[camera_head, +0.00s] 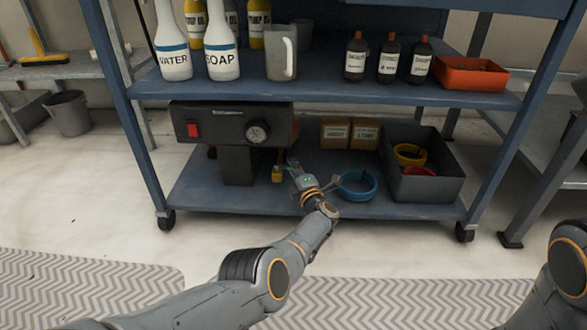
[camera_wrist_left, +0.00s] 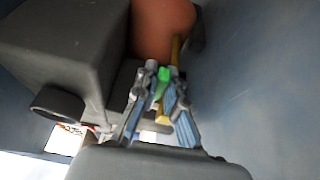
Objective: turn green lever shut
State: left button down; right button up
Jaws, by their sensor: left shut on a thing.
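The green lever (camera_wrist_left: 164,76) shows in the left wrist view as a small bright piece between the two fingers of my left gripper (camera_wrist_left: 157,85). The fingers are shut on it, one on each side. A yellow part (camera_wrist_left: 162,112) shows between the fingers, below the lever. In the head view my left gripper (camera_head: 292,165) reaches over the lower shelf, to the right of the dark machine (camera_head: 220,122) with a red switch and a dial. The lever cannot be made out there. Only part of my right arm shows at the right edge; its gripper is out of view.
A blue ring (camera_head: 357,185) lies just right of my left gripper. Two small cardboard boxes (camera_head: 350,132) and a dark bin (camera_head: 437,180) stand farther right. The upper shelf (camera_head: 330,92) with bottles and a pitcher (camera_head: 281,55) is above. An orange-brown cylinder (camera_wrist_left: 160,28) is close to the fingers.

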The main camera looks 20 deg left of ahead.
pick_arm(q)
jog(key=shift+a+y, duration=0.15)
jog(key=shift+y, duration=0.15)
jog(key=c, duration=1.4)
grip_release()
jog(key=shift+s+f+m+t+h, duration=0.15)
jog(key=shift+m+t+h, duration=0.15)
jog(key=shift+h, duration=0.4)
